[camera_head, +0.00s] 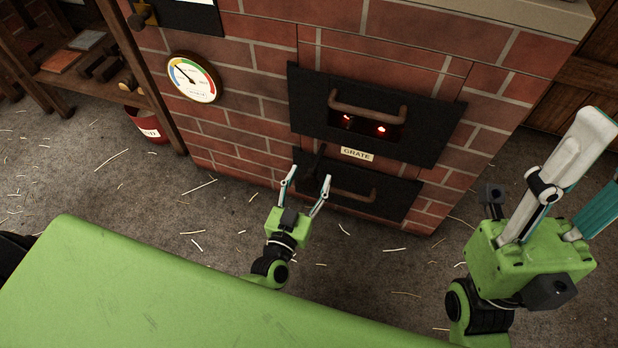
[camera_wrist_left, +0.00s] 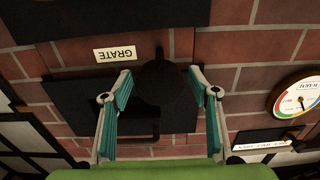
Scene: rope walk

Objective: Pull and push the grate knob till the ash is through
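The grate knob (camera_head: 319,160) is a dark piece standing out from the brick furnace, left of the white GRATE label (camera_head: 356,154). In the left wrist view the dark knob (camera_wrist_left: 158,78) shows between the finger pads, against a black plate; its outline is hard to make out. My left gripper (camera_head: 309,176) is open, with a finger on either side of the knob; I see no clear contact. It also shows in the left wrist view (camera_wrist_left: 160,92). My right gripper (camera_head: 603,160) is open and empty at the right, away from the furnace. No ash shows clearly.
Above the label is a black fire door (camera_head: 425,125) with a curved handle and red glow. A lower black door (camera_head: 395,200) has another handle. A gauge (camera_head: 193,77) hangs on the bricks. A red bucket (camera_head: 148,126) stands left. My green base fills the lower left.

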